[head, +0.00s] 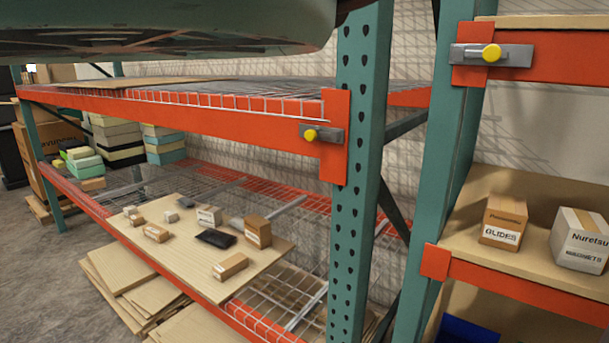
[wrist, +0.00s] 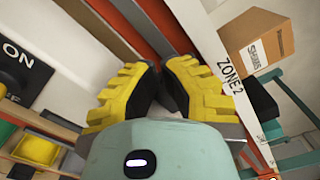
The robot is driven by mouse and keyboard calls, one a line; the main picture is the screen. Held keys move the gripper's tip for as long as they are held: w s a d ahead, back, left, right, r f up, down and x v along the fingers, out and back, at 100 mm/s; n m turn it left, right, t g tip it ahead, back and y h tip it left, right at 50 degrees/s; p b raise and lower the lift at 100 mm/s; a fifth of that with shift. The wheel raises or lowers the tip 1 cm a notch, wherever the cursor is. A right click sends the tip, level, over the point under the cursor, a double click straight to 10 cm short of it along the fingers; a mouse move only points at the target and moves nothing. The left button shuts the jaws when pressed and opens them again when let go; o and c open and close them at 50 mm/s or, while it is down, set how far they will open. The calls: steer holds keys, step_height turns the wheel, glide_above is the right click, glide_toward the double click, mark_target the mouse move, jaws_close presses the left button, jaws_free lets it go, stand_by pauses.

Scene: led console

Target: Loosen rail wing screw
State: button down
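Two round yellow knobs on grey clamp-like brackets show in the head view. One knob (head: 310,135) is at the right end of the orange shelf beam (head: 215,115). The other knob (head: 491,53) is on the upper orange beam at the right. I cannot tell whether either is the rail wing screw. In the wrist view a white rail (wrist: 215,55) marked "ZONE2" runs diagonally, right of my gripper (wrist: 161,72). The gripper is not visible in the head view.
A teal perforated post (head: 358,190) stands in the middle of the head view. A wooden board (head: 200,275) with small boxes lies on the lower wire shelf. In the wrist view, a black "ON" panel (wrist: 22,68) is at left and a cardboard box (wrist: 256,38) at upper right.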

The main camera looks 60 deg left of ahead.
steer(key=shift+a, duration=0.2)
stand_by(0.3)
steer(key=shift+s+a, duration=0.1)
steer(key=shift+a, duration=0.15)
steer(key=shift+s+d+f+b, duration=0.2)
steer(key=shift+s+b, duration=0.25)
steer(key=shift+b, duration=0.35)
steer(key=b+v, duration=0.3)
steer(key=v, duration=0.2)
steer(key=shift+r+b, duration=0.2)
steer(key=shift+b, duration=0.2)
steer(key=shift+d, duration=0.1)
